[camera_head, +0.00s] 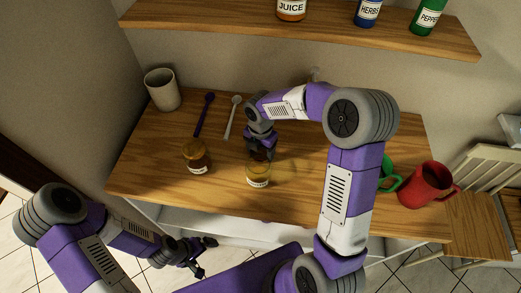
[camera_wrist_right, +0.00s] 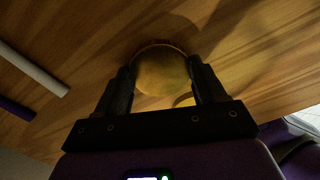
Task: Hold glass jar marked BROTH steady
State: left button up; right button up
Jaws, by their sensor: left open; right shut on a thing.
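A glass jar (camera_head: 258,176) with a golden lid and a white label stands on the wooden worktop near its front edge. The label is too small to read, so I cannot confirm BROTH. In the right wrist view the fingers of my right gripper (camera_wrist_right: 165,85) lie on both sides of the round golden lid (camera_wrist_right: 161,70). A second jar (camera_head: 197,157), with an orange lid and dark contents, stands to the left. My left gripper (camera_head: 200,258) is open and empty, low in front of the worktop.
A beige cup (camera_head: 162,89), a purple spoon (camera_head: 204,114) and a pale spoon (camera_head: 233,117) are at the back left. A red mug (camera_head: 427,186) and a partly hidden green mug (camera_head: 389,178) are at the right. A shelf (camera_head: 220,27) with bottles hangs above.

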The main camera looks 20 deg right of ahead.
jog(key=shift+f, duration=0.2)
jog(key=o, duration=1.2)
jog(key=shift+c, duration=0.2)
jog(key=shift+r, duration=0.1)
notch_tip(320, 180, up, 12)
jog(key=p, duration=0.2)
jog(key=shift+r, duration=0.1)
